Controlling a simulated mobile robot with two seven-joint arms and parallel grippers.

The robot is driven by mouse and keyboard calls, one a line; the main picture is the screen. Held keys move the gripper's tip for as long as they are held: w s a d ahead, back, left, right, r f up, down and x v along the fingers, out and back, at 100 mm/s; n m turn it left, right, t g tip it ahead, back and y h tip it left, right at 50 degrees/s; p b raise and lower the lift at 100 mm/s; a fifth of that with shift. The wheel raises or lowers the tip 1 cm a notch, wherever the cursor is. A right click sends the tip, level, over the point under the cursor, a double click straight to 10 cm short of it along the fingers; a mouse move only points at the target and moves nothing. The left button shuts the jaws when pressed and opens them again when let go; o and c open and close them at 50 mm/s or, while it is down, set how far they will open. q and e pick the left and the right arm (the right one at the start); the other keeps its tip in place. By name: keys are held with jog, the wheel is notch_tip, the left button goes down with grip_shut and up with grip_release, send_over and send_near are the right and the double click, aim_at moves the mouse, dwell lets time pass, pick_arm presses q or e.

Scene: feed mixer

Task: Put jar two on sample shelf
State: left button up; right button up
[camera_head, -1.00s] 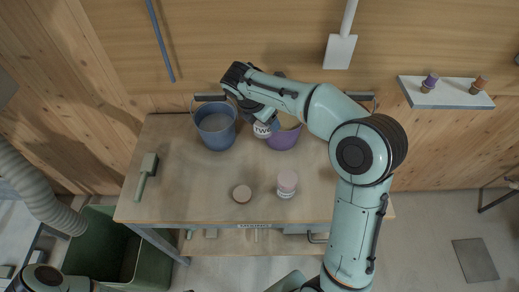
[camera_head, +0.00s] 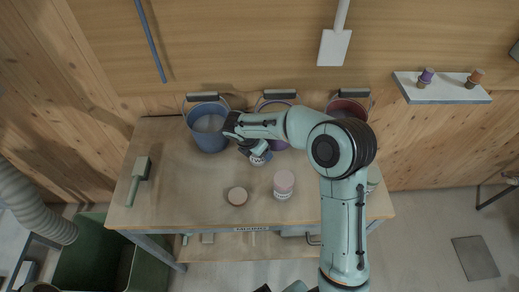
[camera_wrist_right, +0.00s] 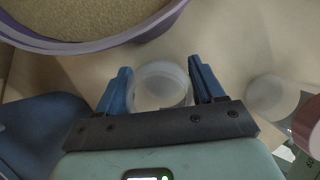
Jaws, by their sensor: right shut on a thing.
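My right gripper (camera_wrist_right: 162,88) is shut on a clear round jar (camera_wrist_right: 162,86), between its blue fingers in the wrist view. In the head view this jar (camera_head: 257,161), with dark lettering on a white label, hangs below the gripper, over the table in front of the purple bucket. The gripper partly hides it. The sample shelf (camera_head: 408,87) is a white wall board at the upper right, holding a purple-lidded jar (camera_head: 426,77) and an orange-lidded jar (camera_head: 474,78). There is bare board between them. My left gripper does not show clearly.
A pink-lidded jar (camera_head: 284,183) and a round pinkish disc (camera_head: 237,196) are on the wooden table (camera_head: 180,190). Blue (camera_head: 208,130), purple (camera_head: 284,144) and red (camera_head: 345,108) buckets line its back edge. A green-handled brush (camera_head: 137,182) lies left. My right arm crosses the table's right side.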

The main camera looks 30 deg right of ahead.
jog(key=shift+r, duration=0.1)
jog(key=o, duration=1)
jog(key=shift+o, duration=0.2)
